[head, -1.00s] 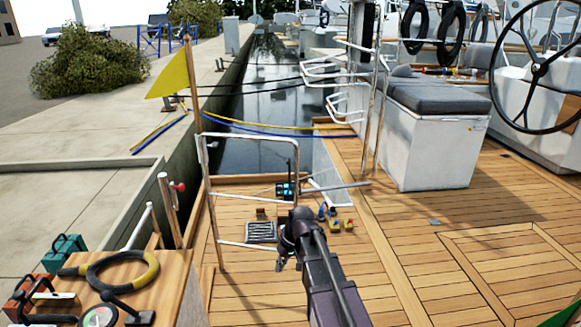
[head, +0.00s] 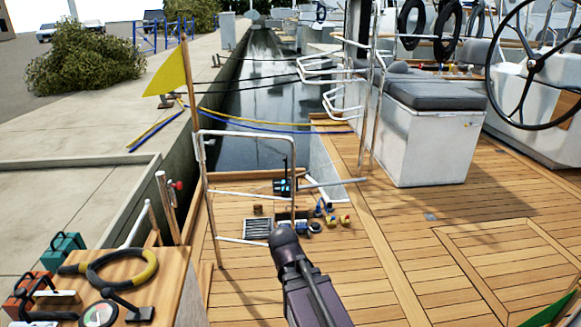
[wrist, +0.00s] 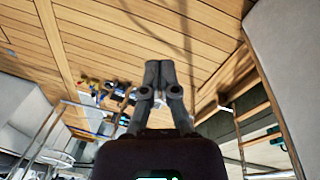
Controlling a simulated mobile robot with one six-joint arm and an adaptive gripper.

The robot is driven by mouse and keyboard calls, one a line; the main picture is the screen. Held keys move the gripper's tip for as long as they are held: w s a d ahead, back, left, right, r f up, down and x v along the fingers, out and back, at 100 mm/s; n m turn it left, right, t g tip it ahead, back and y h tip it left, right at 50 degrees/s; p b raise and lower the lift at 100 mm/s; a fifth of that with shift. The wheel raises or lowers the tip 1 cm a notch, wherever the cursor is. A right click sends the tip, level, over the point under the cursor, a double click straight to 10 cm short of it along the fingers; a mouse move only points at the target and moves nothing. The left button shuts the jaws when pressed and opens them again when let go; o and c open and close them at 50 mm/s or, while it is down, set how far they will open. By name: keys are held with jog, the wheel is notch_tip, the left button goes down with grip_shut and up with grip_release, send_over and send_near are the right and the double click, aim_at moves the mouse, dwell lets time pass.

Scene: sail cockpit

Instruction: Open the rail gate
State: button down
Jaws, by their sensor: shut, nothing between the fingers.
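The rail gate (head: 245,133) is a pale tubular frame at the left deck edge in the head view. It stands upright, with a post on its left side and a low bar near the deck. I cannot tell from this view whether it is latched. My arm reaches up from the bottom of the head view, and its dark end overlaps the gate's lower right part. My gripper (wrist: 158,68) shows in the wrist view with its two grey fingers together and nothing between them. In the head view the fingers are mostly hidden by my arm.
Small items and a dark grating (head: 257,228) lie on the deck by the gate. A wooden table (head: 172,268) with a coiled hose (head: 120,267) stands at left. A cushioned white locker (head: 432,148) and steering wheel (head: 535,66) are at right. The middle deck is clear.

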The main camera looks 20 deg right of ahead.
jog(key=w+d+r+n+t+h, duration=0.2)
jog(key=w+d+n+h, duration=0.25)
jog(key=w, duration=0.35)
jog(key=n+t+h+b, duration=0.2)
jog(key=n+t+h, duration=0.3)
jog(key=n+t, duration=1.15)
send_near(292, 163)
jog(key=s+a+r+n+g, duration=0.4)
jog(key=a+n+g, duration=0.1)
jog(key=n, duration=0.1)
jog(key=shift+s+f+y, duration=0.1)
jog(key=shift+s+y, duration=0.05)
jog(key=shift+y, duration=0.1)
jog(key=shift+d, duration=0.1)
jog(key=shift+m, duration=0.3)
jog(key=x, duration=1.4)
jog(key=shift+d, duration=0.1)
